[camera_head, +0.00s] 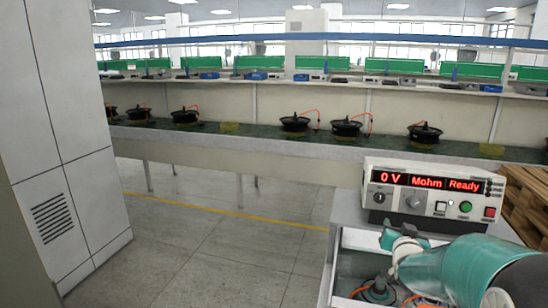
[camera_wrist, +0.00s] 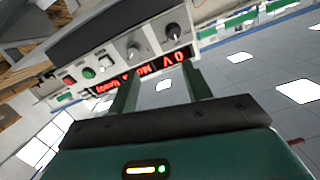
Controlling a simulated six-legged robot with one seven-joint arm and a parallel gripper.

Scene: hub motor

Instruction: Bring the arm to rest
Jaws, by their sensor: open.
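My gripper (camera_wrist: 160,77) shows in the wrist view with its two dark green fingers apart and nothing between them. Behind the fingers is a tester (camera_wrist: 125,55), seen upside down. In the head view my teal and white arm reaches in from the bottom right, in front of the tester (camera_head: 430,192) and over part of a cart. The tester display reads "0 V", "Mohm" and "Ready" in red.
The tester stands on a grey cart (camera_head: 346,212). Wooden pallets (camera_head: 524,207) stand at right, a white cabinet (camera_head: 70,130) at left. Several black motors line the far bench (camera_head: 270,143). The floor between is clear.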

